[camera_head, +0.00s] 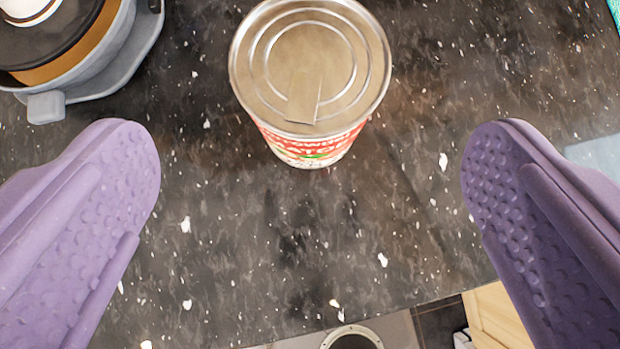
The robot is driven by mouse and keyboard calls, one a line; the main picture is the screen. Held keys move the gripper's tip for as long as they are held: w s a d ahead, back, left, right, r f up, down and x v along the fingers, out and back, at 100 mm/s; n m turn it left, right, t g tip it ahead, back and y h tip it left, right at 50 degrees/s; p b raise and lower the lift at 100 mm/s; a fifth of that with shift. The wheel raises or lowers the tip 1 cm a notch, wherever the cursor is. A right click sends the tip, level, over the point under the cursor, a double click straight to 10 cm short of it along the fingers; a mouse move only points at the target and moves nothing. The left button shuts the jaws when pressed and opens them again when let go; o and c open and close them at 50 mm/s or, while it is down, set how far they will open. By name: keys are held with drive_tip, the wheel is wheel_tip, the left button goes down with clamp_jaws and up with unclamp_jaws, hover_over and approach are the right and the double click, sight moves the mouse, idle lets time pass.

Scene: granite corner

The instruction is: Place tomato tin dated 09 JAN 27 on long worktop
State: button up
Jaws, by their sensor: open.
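A tin (309,75) with a bare metal lid and a red and white label stands upright at the top middle of the view. I see no date on its lid, and most of its label is hidden by the steep angle. It stands on a dark speckled granite worktop (400,200). My gripper (312,180) is open, with one purple finger at the left and one at the right. The tin is ahead of the gap between the fingertips. Nothing is between the fingers, and neither finger touches the tin.
A grey appliance (105,60) with a black and tan round top stands at the upper left. A pale flat thing (595,155) lies at the right, partly behind my finger. The worktop's edge runs along the bottom, with a round-rimmed object (352,337) below it.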

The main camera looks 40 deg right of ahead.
drive_tip(key=shift+p+v, duration=0.3)
drive_tip(key=shift+v, duration=0.7)
drive_tip(key=w+a+r+n+t+y, duration=0.15)
drive_tip(key=w+a+r, duration=0.3)
drive_tip(key=r, duration=0.45)
drive_tip(key=w+a+r+n+t+y, duration=0.1)
drive_tip(key=w+a+r+n+t, duration=0.15)
drive_tip(key=w+r, duration=0.45)
drive_tip(key=w+a+r+n+t+y, duration=0.1)
drive_tip(key=w+a+r+t+y, duration=0.2)
drive_tip(key=r, duration=0.8)
drive_tip(key=s+a+r+n, duration=0.1)
drive_tip(key=s+a+r, duration=0.2)
drive_tip(key=r, duration=0.6)
drive_tip(key=s+a+r+n+t, duration=0.1)
drive_tip(key=s+a+r, duration=0.2)
drive_tip(key=r, duration=0.6)
drive_tip(key=s+a+r+n+t, duration=0.1)
drive_tip(key=a+r, duration=0.4)
drive_tip(key=r, duration=0.5)
drive_tip(key=shift+s+a+n+y, duration=0.3)
drive_tip(key=shift+s+n+y, duration=0.2)
drive_tip(key=shift+s, duration=0.75)
